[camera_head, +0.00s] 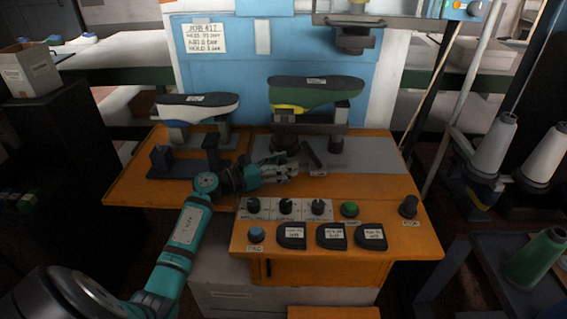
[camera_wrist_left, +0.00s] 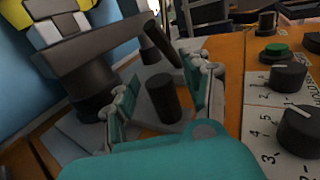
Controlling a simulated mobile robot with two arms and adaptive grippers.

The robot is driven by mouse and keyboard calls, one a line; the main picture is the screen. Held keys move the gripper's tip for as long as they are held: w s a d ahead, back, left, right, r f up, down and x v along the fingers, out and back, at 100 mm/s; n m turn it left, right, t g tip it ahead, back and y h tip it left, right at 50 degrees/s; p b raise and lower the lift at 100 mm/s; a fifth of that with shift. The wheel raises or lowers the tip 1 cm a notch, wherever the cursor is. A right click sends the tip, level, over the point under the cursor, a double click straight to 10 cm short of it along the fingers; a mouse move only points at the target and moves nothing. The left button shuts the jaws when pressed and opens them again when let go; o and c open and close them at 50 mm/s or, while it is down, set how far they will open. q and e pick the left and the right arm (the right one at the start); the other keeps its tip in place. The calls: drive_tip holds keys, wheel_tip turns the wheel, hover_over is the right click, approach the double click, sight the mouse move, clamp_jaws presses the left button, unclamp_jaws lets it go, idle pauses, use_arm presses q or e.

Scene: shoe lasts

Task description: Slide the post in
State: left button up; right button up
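In the left wrist view a short dark upright cylinder (camera_wrist_left: 163,98), which looks like a post, stands between the two fingers of my left gripper (camera_wrist_left: 165,88). Gaps show on both sides, so the fingers look open around it. A dark slanted rod (camera_wrist_left: 160,45) rises just beyond it; this rod also shows in the head view (camera_head: 311,155). In the head view my left gripper (camera_head: 290,168) is low over the orange bench, in front of the stand with the green and yellow shoe last (camera_head: 315,93). The cylinder is hard to make out there. My right gripper is not in view.
A white shoe last (camera_head: 197,107) with a dark top sits on a stand at left, behind a dark bracket (camera_head: 187,163). Black knobs (camera_head: 286,206), a green button (camera_head: 349,209) and labelled black pads (camera_head: 331,237) lie close in front of the gripper. Thread cones (camera_head: 495,146) stand at right.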

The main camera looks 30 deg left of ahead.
sight(314, 160)
use_arm(q)
clamp_jaws()
drive_tip(key=shift+w+d+f, duration=0.15)
drive_tip(key=shift+w, duration=0.05)
idle(0.3)
drive_tip(key=shift+w+d+f, duration=0.1)
drive_tip(key=shift+w+d, duration=0.3)
drive_tip(key=shift+d, duration=0.3)
drive_tip(key=shift+w+d+f, duration=0.1)
drive_tip(key=shift+w+d, duration=0.25)
drive_tip(key=shift+d, duration=0.3)
drive_tip(key=shift+w+d+f, duration=0.1)
drive_tip(key=shift+w+d, duration=0.3)
drive_tip(key=shift+d, duration=0.3)
drive_tip(key=shift+c, duration=1.6)
unclamp_jaws()
drive_tip(key=shift+s+r, duration=0.25)
drive_tip(key=o, duration=0.4)
drive_tip(key=shift+a+r, duration=0.1)
drive_tip(key=shift+a, duration=0.1)
drive_tip(key=v, duration=1.2)
